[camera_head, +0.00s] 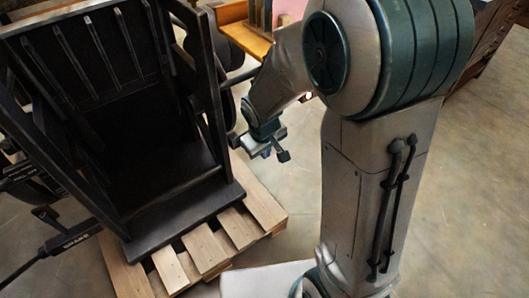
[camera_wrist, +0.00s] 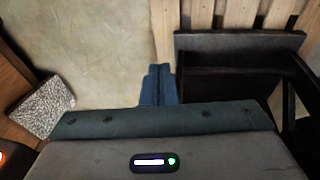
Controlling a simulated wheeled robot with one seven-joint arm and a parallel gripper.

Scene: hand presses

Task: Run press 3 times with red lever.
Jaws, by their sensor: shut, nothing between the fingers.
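The press (camera_head: 150,150) is a tall black frame with upright posts and a slatted back, at the left of the head view. Its dark base also shows at the upper right of the wrist view (camera_wrist: 240,45). A dark bar (camera_head: 240,78) sticks out from its right side, near my arm. I cannot make out a red lever in either view. My gripper (camera_head: 264,145) hangs to the right of the press, apart from its base. In the wrist view its blue fingers (camera_wrist: 160,70) are together and empty, pointing at the floor beside the pallet.
The press stands on a wooden pallet (camera_head: 265,208). A dark arm lettered "SPARE" (camera_head: 75,238) juts out at the lower left. A speckled grey block (camera_wrist: 42,106) lies at the left of the wrist view. A wooden bench (camera_head: 245,38) stands behind. Open floor lies between.

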